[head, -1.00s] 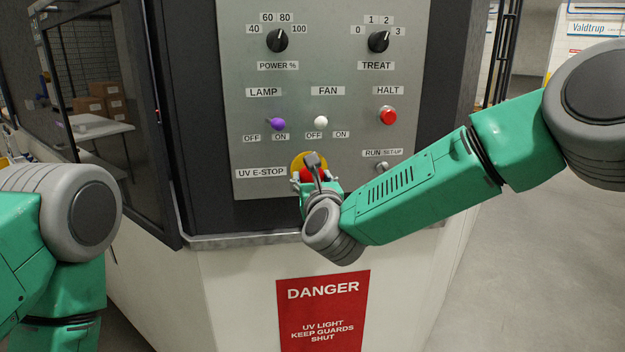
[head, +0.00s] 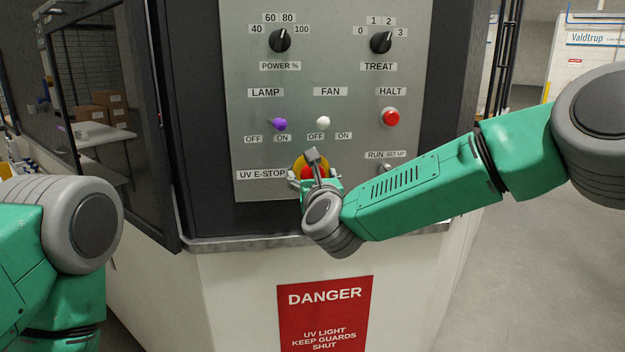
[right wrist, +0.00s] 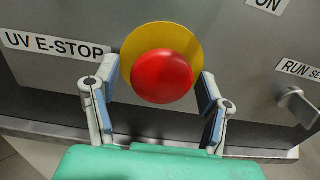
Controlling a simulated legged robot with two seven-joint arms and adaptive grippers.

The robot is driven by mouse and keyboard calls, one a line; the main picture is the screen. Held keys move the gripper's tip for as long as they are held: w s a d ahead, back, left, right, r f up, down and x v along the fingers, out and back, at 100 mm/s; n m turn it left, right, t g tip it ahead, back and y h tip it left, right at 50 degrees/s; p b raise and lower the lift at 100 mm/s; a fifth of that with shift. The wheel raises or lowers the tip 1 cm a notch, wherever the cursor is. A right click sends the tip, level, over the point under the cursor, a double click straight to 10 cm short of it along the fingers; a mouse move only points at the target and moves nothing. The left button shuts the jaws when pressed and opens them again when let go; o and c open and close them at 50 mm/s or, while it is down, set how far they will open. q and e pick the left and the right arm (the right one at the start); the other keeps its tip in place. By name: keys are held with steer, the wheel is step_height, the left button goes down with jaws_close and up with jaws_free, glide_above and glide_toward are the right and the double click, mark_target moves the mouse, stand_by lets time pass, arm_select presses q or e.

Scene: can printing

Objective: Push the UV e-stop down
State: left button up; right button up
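The UV e-stop (right wrist: 162,78) is a red mushroom button on a yellow round plate, low on the grey control panel. In the head view the button (head: 307,172) is partly hidden by my right wrist. My right gripper (right wrist: 160,98) is open, its two fingers apart on either side of the button's lower part. I cannot tell whether the fingers touch it or how far the button is pressed. My left arm shows at the left of the head view, but its gripper is out of view.
Above the e-stop are the purple lamp switch (head: 279,124), the white fan switch (head: 323,121) and the red halt button (head: 390,117). The run/set-up switch (right wrist: 298,105) is close to the right. A metal ledge (head: 225,243) runs below the panel.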

steer(key=shift+s, duration=0.15)
steer(key=s+d, duration=0.1)
steer(key=s, duration=1)
steer(key=shift+s+d, duration=0.25)
steer(key=shift+d, duration=0.15)
steer(key=shift+f, duration=0.1)
